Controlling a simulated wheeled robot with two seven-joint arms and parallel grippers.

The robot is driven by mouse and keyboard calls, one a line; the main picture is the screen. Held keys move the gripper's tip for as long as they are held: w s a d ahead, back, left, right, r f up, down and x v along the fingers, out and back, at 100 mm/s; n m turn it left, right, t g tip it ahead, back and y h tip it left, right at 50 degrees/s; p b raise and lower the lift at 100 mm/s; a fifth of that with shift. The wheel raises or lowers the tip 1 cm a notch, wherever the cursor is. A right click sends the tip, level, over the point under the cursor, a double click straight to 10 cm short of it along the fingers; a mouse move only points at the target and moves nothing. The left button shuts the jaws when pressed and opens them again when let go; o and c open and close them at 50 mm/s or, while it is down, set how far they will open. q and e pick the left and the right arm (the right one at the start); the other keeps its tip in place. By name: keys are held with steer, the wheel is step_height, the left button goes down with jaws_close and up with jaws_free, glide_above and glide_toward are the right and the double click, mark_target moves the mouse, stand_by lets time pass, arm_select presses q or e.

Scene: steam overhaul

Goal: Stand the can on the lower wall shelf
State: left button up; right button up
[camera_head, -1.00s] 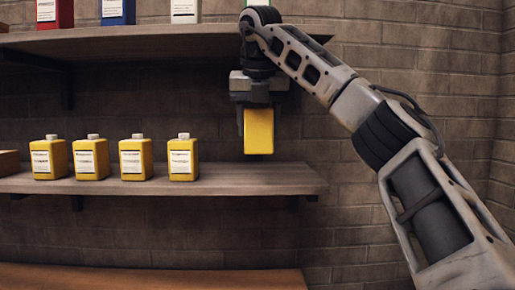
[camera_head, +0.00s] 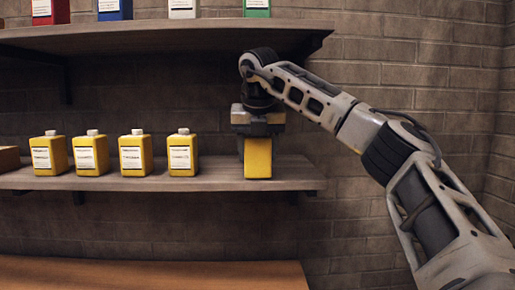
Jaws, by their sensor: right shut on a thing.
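The yellow can (camera_head: 258,160) is upright at the right part of the lower wall shelf (camera_head: 215,178). Its base looks level with the shelf top and seems to rest on it, though I cannot be sure of contact. My right gripper (camera_head: 257,132) points down from above and is shut on the can's upper part, hiding its top. My left gripper is not in view.
Several labelled yellow cans (camera_head: 132,155) stand in a row to the left on the same shelf. A wooden surface (camera_head: 150,275) lies below. Bare shelf separates the held can from the row.

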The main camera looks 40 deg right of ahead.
steer(key=o, duration=1.2)
steer(key=shift+f, duration=0.1)
steer(key=v, duration=0.8)
steer(key=shift+f, duration=0.1)
steer(key=x, duration=0.7)
steer(key=shift+w+d+f, duration=0.1)
steer(key=shift+f, duration=0.25)
steer(key=r, duration=0.4)
steer(key=shift+a, duration=0.25)
steer(key=shift+d+r, duration=0.1)
steer(key=shift+r, duration=0.3)
